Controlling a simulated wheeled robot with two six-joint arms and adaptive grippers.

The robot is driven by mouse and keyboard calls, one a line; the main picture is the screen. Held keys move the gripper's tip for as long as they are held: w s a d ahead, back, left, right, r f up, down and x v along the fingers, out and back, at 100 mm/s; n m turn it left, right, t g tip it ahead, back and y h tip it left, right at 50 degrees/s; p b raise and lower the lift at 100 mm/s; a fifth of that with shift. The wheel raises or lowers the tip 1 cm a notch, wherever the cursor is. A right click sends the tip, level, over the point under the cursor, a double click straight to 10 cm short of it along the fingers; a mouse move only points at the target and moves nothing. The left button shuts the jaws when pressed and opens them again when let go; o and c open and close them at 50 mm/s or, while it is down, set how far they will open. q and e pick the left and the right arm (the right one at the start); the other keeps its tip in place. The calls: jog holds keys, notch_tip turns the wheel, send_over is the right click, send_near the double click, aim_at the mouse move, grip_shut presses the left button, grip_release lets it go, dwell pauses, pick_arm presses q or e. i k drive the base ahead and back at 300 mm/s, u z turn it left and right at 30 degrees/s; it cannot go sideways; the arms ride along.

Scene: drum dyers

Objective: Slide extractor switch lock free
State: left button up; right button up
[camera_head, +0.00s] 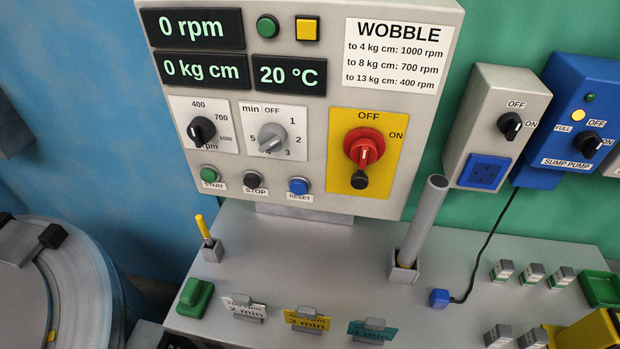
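The extractor control box (300,186) stands upright in the middle of the head view. Its red rotary switch (365,144) sits on a yellow plate (340,182) marked OFF at the top and ON at the right. A small black piece (360,180), possibly the lock, shows at the lower edge of the switch, below the red knob. Whether it is engaged cannot be told. Neither of my grippers is in view.
A grey tube (425,220) stands upright in a holder right of the box. A yellow-handled tool (203,228) stands at the left. Time cards (306,319) stand along the bench front. A black cable (480,262) runs to a blue plug (439,298).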

aim_at(359, 180)
jog(key=u, duration=0.45)
jog(key=k, duration=1.15)
jog(key=z, duration=1.65)
jog(key=i, duration=0.5)
jog(key=u, duration=0.05)
